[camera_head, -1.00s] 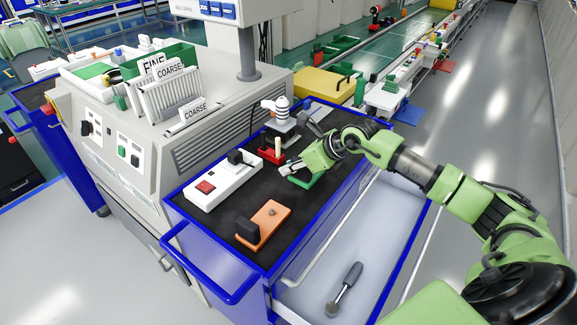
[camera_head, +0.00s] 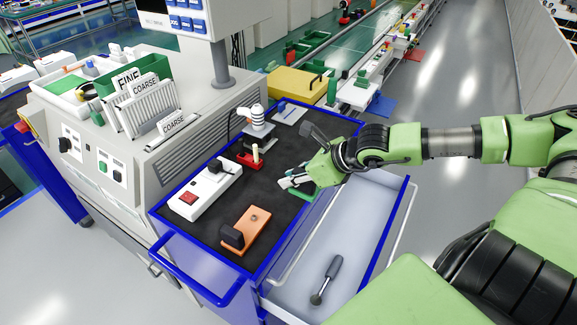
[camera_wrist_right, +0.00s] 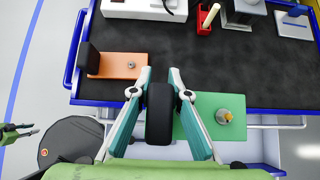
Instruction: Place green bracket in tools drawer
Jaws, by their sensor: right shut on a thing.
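The green bracket (camera_wrist_right: 208,120) is a flat green plate with a black upright block and a brass stud. In the right wrist view my right gripper (camera_wrist_right: 160,82) has its fingers on both sides of the black block, shut on it. The plate covers part of the cart's blue rim there. In the head view the bracket (camera_head: 304,194) is mostly hidden by my right gripper (camera_head: 290,183), near the cart's right edge. The tools drawer (camera_head: 350,240) is open beside it, with a grey-handled tool (camera_head: 328,278) inside. A small gripper, apparently my left (camera_wrist_right: 22,132), shows at the wrist view's left edge.
On the cart's black top (camera_head: 212,236) are an orange bracket (camera_head: 247,229), a white switch box (camera_head: 205,190), a red holder (camera_head: 249,160) and a white-and-grey striped device (camera_head: 257,122). A grey machine (camera_head: 120,150) stands left. The drawer floor is mostly clear.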

